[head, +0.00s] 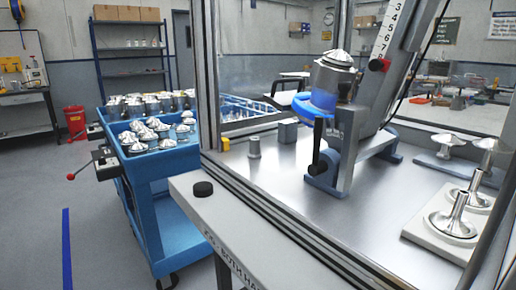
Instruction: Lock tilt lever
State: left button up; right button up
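The tilt fixture (345,150) stands on the metal deck inside the glazed enclosure. A black lever (319,133) is on its near side, handle pointing up, above a dark round pivot; I take this as the tilt lever. I cannot tell from its pose whether it is locked. A blue holder (320,101) on the fixture carries a metal housing (334,75), tilted slightly. A slanted scale (388,30) with numbers rises behind, with a red-tipped black pointer (379,64) beside it. Neither of my grippers is in view.
A blue cart (158,185) with several housings stands left of the enclosure. A red-knobbed lever (71,176) sticks out from its side. A frame post (207,75) and front rail border the deck. A pale plate (425,236) with metal spindles lies at right. Deck front is clear.

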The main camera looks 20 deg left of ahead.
aim_at(317, 167)
jog(key=u, duration=0.4)
jog(key=j+u, duration=0.1)
jog(key=j, duration=0.35)
jog(key=i+j+u, duration=0.15)
jog(key=j, duration=0.3)
jog(key=j+u, duration=0.1)
jog(key=j, duration=0.35)
